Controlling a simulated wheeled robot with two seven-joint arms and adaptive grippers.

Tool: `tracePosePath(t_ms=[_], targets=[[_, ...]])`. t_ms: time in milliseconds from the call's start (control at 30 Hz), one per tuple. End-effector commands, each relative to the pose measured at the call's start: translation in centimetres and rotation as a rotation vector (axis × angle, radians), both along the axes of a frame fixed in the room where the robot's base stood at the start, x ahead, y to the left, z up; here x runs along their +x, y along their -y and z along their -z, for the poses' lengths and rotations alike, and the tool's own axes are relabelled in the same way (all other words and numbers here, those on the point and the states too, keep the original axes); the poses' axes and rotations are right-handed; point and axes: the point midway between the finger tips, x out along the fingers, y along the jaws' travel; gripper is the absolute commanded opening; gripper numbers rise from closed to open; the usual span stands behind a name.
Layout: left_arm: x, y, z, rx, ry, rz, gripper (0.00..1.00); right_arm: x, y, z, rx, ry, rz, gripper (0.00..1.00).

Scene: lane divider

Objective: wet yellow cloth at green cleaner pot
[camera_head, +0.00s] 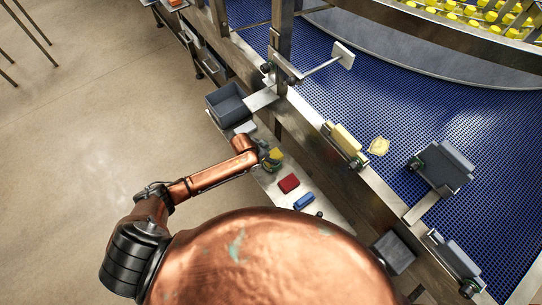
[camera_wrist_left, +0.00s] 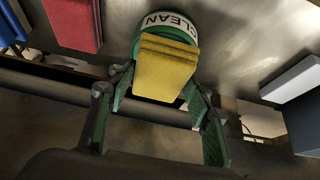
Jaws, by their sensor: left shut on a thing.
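My left gripper (camera_head: 267,157) is over the narrow metal shelf beside the conveyor. In the left wrist view its green fingers (camera_wrist_left: 158,95) are shut on the folded yellow cloth (camera_wrist_left: 164,72). The cloth also shows at the gripper in the head view (camera_head: 275,153). The green cleaner pot (camera_wrist_left: 181,21), with a white band reading CLEAN, is directly beyond the cloth. The cloth's far end overlaps the pot in this view, and I cannot tell whether it touches or dips in. In the head view the gripper and cloth mostly hide the pot. My right gripper is not in view.

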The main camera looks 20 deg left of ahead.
Motion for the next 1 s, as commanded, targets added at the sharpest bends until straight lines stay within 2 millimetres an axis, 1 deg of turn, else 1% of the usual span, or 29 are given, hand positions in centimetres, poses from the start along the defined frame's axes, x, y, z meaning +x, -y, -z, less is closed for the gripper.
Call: tracePosePath(t_ms=[600,1000], targets=[[0.01,0.01,0.08,0.000,0.000,0.000,0.27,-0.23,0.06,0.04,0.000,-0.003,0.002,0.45],[0.01,0.02,0.57,0.000,0.000,0.000,0.27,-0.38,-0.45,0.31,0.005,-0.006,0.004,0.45]])
